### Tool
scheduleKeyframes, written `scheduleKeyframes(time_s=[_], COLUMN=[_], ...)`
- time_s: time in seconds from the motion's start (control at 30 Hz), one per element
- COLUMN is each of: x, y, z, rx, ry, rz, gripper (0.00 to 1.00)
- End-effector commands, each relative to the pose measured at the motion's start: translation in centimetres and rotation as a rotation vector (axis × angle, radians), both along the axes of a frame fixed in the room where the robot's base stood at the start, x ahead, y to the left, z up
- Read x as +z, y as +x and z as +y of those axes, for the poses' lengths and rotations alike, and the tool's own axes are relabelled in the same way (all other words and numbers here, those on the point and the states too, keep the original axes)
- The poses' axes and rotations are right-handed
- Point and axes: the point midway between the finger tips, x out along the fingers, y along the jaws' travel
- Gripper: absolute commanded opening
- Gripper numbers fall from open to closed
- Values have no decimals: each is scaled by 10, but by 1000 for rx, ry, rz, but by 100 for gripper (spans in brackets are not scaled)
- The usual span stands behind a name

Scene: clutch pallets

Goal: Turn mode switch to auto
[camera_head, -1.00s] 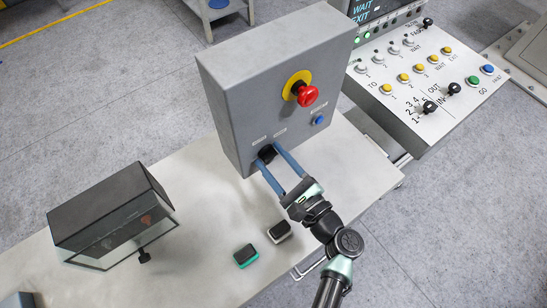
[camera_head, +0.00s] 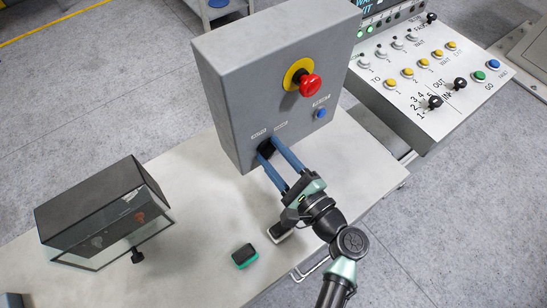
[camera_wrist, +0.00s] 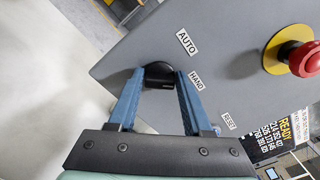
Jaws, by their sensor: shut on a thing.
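The mode switch is a black knob (camera_head: 265,149) low on the front of a grey control box (camera_head: 232,110). It also shows in the wrist view (camera_wrist: 158,73), beside the white AUTO label (camera_wrist: 187,42) and the HAND label (camera_wrist: 196,80). My gripper (camera_head: 269,150) has its two blue fingers on either side of the knob, shut on it; it also shows in the wrist view (camera_wrist: 158,82). The fingers partly cover the knob, and I cannot tell which label it points to.
A red emergency button (camera_head: 310,86) and a blue button (camera_head: 320,114) are on the same box. A dark glass-fronted case (camera_head: 100,205) stands left on the table. Two small blocks, one green-based (camera_head: 245,256), lie near the arm. A button console (camera_head: 440,80) stands right.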

Motion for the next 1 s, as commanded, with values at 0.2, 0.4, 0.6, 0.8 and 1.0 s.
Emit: scheduleKeyframes(time_s=[0.2,0.4,0.6,0.8,1.0], x=[-7,-8,-8,-6,-5], y=[0,-1,-1,-1,-1], z=[0,0,0,0,0], rx=[-1,-1,-1,-1,-1], ry=[-168,-320,-449,-544,-599], rz=[-123,-232,-325,-393,-433], gripper=[0,0,0,0,0])
